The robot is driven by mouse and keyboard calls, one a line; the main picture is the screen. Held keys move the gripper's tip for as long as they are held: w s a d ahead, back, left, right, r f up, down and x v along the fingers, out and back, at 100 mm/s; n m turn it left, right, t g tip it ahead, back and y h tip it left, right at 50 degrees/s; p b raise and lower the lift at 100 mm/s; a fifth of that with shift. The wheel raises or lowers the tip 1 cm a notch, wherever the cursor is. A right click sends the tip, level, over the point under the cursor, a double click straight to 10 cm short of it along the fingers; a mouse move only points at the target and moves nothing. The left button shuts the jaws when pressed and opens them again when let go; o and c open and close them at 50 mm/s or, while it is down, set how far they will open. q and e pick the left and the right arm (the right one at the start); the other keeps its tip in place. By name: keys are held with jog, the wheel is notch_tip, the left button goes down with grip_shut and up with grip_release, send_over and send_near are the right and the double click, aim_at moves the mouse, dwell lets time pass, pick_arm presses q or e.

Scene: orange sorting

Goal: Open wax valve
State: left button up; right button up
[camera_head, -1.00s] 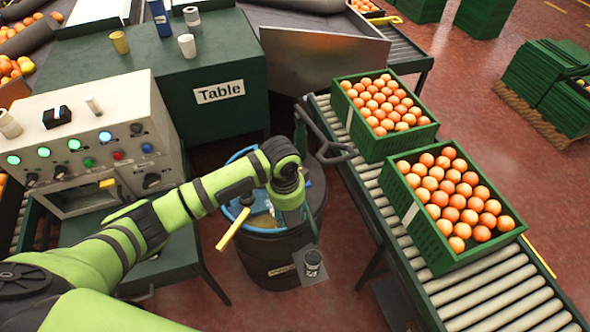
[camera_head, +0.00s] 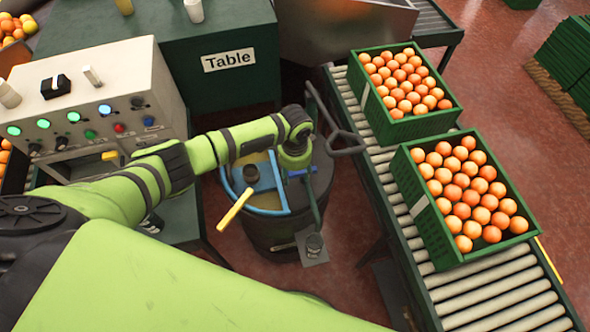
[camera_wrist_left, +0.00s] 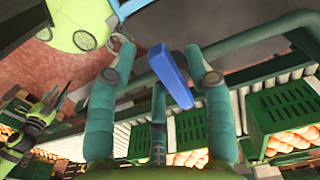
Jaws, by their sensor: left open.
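A dark barrel (camera_head: 277,234) with a blue rim and yellowish liquid stands in the middle of the head view. A blue bar (camera_head: 267,173) crosses its top, and a yellow handle (camera_head: 235,208) sticks out at its near left. In the left wrist view a blue lever (camera_wrist_left: 172,77), perhaps the wax valve's handle, lies between my left gripper's (camera_wrist_left: 158,58) two teal fingers. The fingers are spread; I see no clear contact. In the head view my left wrist hides most of this gripper. My right gripper (camera_wrist_left: 60,94) seems to show small at the left wrist view's edge.
A roller conveyor (camera_head: 480,302) with two green crates of oranges (camera_head: 442,250) runs along the right. A control panel (camera_head: 95,85) stands at the left, and a green table (camera_head: 225,85) behind the barrel. A dark bent bar (camera_head: 345,140) stands close to the right of my left wrist.

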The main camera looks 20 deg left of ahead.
pick_arm(q)
jog(key=shift+s+r, duration=0.15)
jog(key=shift+s, duration=0.1)
jog(key=shift+w, duration=0.2)
grip_shut()
pick_arm(e)
jog(key=shift+s, duration=0.15)
pick_arm(q)
jog(key=shift+d+r, duration=0.1)
pick_arm(e)
jog(key=shift+r, duration=0.1)
